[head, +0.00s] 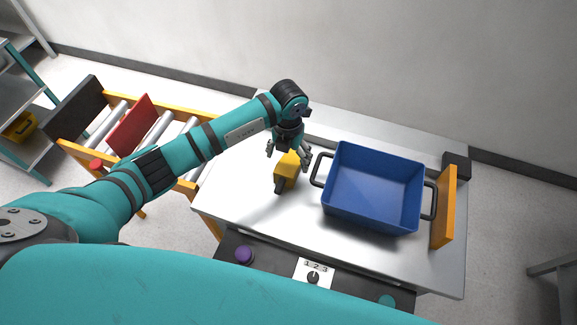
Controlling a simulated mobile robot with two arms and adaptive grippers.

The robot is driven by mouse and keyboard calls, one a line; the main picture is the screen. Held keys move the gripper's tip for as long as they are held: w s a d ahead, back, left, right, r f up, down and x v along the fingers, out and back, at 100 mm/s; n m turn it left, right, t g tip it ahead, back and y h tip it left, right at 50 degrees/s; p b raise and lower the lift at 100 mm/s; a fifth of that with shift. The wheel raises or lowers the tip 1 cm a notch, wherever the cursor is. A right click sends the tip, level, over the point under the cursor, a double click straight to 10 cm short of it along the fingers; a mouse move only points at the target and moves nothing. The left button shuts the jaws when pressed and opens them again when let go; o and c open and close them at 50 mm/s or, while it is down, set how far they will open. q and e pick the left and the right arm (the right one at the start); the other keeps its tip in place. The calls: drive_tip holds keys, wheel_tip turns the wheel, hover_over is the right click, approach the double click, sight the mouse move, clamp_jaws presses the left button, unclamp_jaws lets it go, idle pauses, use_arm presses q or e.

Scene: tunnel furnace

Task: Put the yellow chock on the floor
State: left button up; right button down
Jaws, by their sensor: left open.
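The yellow chock (286,170) stands on the metal tabletop, left of the blue bin, with a dark face towards me. My left gripper (286,156) is right above it, pointing down, with its fingers open around or just over the top of the chock. I cannot tell if the fingers touch it. Bare floor (150,233) shows to the left of the table. My right gripper is not in view.
A blue bin (372,190) with black handles stands on the metal table (262,222). An orange end plate (445,207) edges its right side. A roller conveyor (155,135) with a red plate (128,124) adjoins on the left. A control panel (280,265) lies in front.

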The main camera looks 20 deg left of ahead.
sight(288, 164)
use_arm(q)
drive_tip(key=shift+s+f, duration=0.15)
drive_tip(key=shift+f, duration=1.6)
drive_tip(key=c, duration=1.6)
drive_tip(key=shift+r, duration=0.1)
drive_tip(key=shift+c, duration=0.7)
